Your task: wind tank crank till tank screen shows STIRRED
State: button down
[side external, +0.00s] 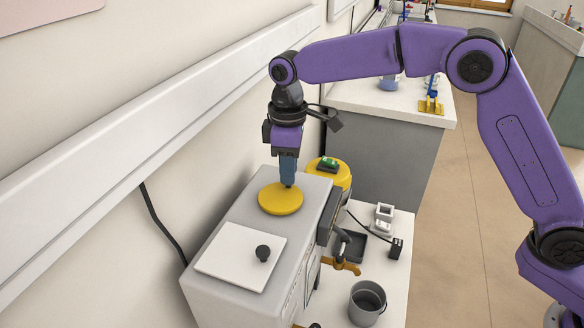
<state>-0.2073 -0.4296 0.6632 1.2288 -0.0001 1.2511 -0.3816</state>
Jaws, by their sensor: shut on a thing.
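The yellow round disc (280,199) of the crank lies flat on top of the grey tank housing (235,225). My gripper (288,184) points straight down at the disc's far right part. Its jaws are shut on the crank's knob, which the fingers mostly hide. A small dark tip shows just under the fingers. A small dark device with a green face (328,163) sits on a yellow rounded body behind the housing. I cannot read any word on it, and cannot tell whether it is the tank screen.
A white square lid (241,256) with a black knob lies on the housing's near part. A yellow lever (346,267) sticks out at its right side. A grey bucket (367,303) and a dark tray (352,246) stand on the white bench. The wall is close on the left.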

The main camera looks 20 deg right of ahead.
aim_at(271, 188)
jog(key=n, duration=0.2)
jog(key=a+n, duration=0.1)
jog(key=shift+w+r+n, duration=0.1)
jog(key=shift+w+n, duration=0.3)
jog(key=n, duration=0.3)
jog(key=shift+w+a+n, duration=0.25)
jog(key=shift+a+n, duration=0.05)
jog(key=shift+a, duration=0.1)
jog(key=n, duration=0.2)
jog(key=shift+a+n, duration=0.3)
jog(key=shift+a, duration=0.05)
jog(key=shift+a+n, duration=0.25)
jog(key=shift+n, duration=0.65)
jog(key=shift+a+n, duration=0.25)
jog(key=shift+n, duration=0.65)
jog(key=c, duration=1)
grip_release()
jog(key=shift+o, duration=0.2)
notch_tip(271, 188, up, 12)
